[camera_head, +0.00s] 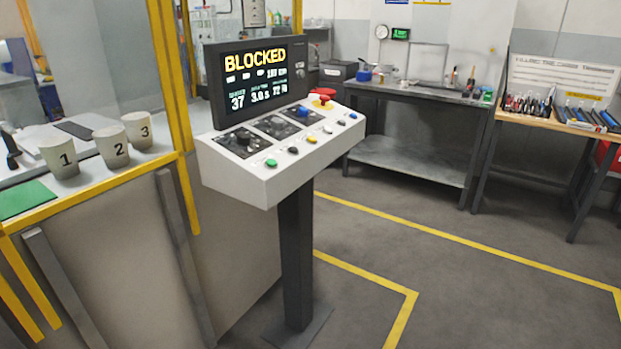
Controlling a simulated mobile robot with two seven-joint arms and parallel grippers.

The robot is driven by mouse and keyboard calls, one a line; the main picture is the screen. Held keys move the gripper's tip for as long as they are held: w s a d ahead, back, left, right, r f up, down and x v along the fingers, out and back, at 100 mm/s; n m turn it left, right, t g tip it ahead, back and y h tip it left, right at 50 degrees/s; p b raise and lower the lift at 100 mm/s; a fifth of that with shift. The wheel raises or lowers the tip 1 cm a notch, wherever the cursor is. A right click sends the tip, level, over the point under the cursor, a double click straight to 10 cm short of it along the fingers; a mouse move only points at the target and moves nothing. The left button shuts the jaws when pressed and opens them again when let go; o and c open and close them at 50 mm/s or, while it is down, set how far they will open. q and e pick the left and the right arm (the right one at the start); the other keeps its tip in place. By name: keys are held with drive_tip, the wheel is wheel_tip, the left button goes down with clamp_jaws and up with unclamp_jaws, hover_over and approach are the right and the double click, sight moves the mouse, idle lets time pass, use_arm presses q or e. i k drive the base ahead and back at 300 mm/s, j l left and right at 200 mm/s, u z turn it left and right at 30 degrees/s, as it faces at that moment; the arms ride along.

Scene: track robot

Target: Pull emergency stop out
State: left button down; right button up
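The emergency stop (322,96) is a red mushroom button at the far right corner of the white control console (240,178), beside the screen. I cannot tell from here whether it is pressed in or out. The console's screen (262,78) reads "BLOCKED" in yellow, with smaller figures below. The sloped panel carries green, black, yellow and blue buttons and dark dial plates. The console stands on a dark post (296,255). Neither of my grippers shows in this view.
Left of the console is a yellow-framed cell with a ledge holding cups numbered 1 (60,158), 2 (112,147) and 3 (138,130). A grey workbench (415,92) and a wooden-topped tool table (545,122) stand behind. The floor (470,300) right of the post is clear, with yellow lines.

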sight(324, 99)
drive_tip(key=i+l+u, duration=0.15)
drive_tip(key=i+l, duration=0.9)
